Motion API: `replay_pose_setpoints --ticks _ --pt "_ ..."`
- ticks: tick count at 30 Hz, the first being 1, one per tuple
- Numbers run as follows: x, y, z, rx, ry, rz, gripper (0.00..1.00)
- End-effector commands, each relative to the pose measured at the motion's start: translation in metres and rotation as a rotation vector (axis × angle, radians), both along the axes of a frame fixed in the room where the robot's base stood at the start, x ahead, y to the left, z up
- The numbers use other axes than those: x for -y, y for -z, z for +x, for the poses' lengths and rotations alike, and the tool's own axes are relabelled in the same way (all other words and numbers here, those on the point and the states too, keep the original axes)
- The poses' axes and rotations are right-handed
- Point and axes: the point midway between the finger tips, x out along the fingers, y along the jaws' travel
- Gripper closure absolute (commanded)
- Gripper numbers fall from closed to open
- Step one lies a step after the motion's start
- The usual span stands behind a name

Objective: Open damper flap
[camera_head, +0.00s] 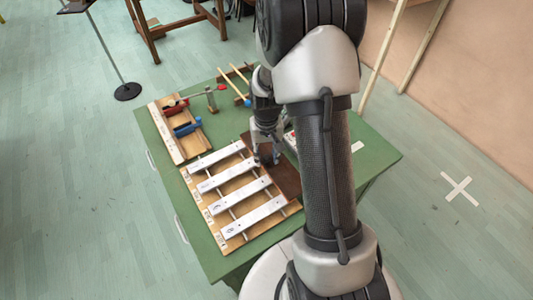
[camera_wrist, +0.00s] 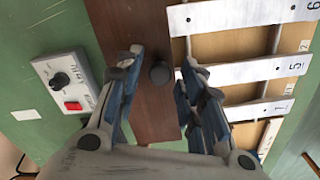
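The damper flap appears to be the dark brown panel (camera_head: 287,178) lying beside the metal bars, partly hidden by my arm in the head view. In the wrist view the brown panel (camera_wrist: 152,118) carries a round dark knob (camera_wrist: 160,73). My gripper (camera_wrist: 162,62) is open, with one finger on each side of the knob and visible gaps to it. In the head view my gripper (camera_head: 265,160) points down over the panel, and the knob is hard to make out there.
Metal bars (camera_head: 232,192) on a wooden frame lie left of the panel. A switch box (camera_wrist: 68,80) with a dial and red button sits on the panel's other side. A wooden rack (camera_head: 166,128) with red and blue tools and two sticks (camera_head: 233,84) lie farther back on the green table (camera_head: 122,150).

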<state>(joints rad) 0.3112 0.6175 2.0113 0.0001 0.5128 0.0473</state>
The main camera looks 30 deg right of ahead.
Motion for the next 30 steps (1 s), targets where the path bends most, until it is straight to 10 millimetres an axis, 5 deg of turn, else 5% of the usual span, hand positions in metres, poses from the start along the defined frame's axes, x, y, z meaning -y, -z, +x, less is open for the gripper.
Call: replay_pose_setpoints --ticks 15,30 --pt "0.0 -0.0002 0.0001 0.0 0.0 0.0 1.0" --pt "0.0008 -0.001 0.0001 0.0 0.002 0.009 1.0"
